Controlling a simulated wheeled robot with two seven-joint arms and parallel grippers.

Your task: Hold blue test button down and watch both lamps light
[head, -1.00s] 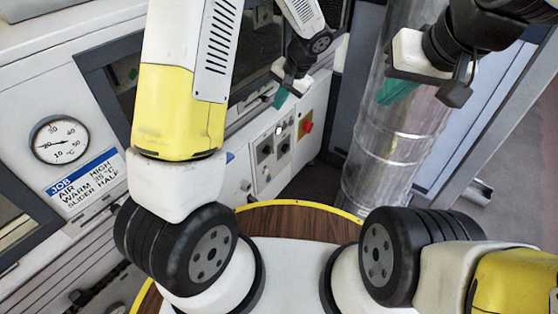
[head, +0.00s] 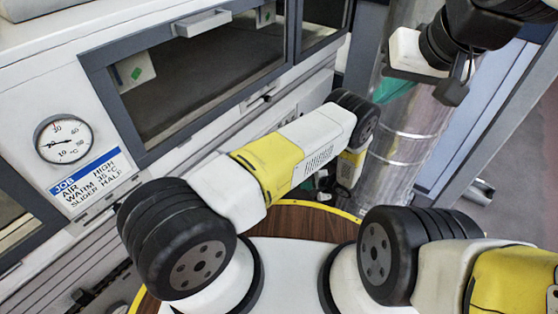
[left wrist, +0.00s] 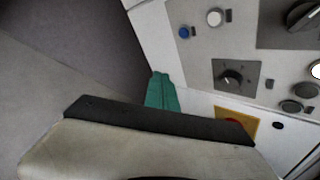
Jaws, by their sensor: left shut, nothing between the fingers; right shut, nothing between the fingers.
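Another bright white round piece (left wrist: 316,69) and two dark round pieces (left wrist: 298,98) are at the right edge; I cannot tell which are the lamps. My left gripper (left wrist: 161,80) has green fingers, shut and empty, apart from the blue button in the picture. In the head view my left arm mostly hides it and the panel. My right gripper (head: 394,91) is shut and empty by the metal duct.
The panel also has a black rotary knob (left wrist: 230,78) and a red button on a yellow plate (left wrist: 237,120). In the head view are a dial gauge (head: 64,139), a job card (head: 88,181), a window (head: 200,75) and a shiny duct (head: 400,150).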

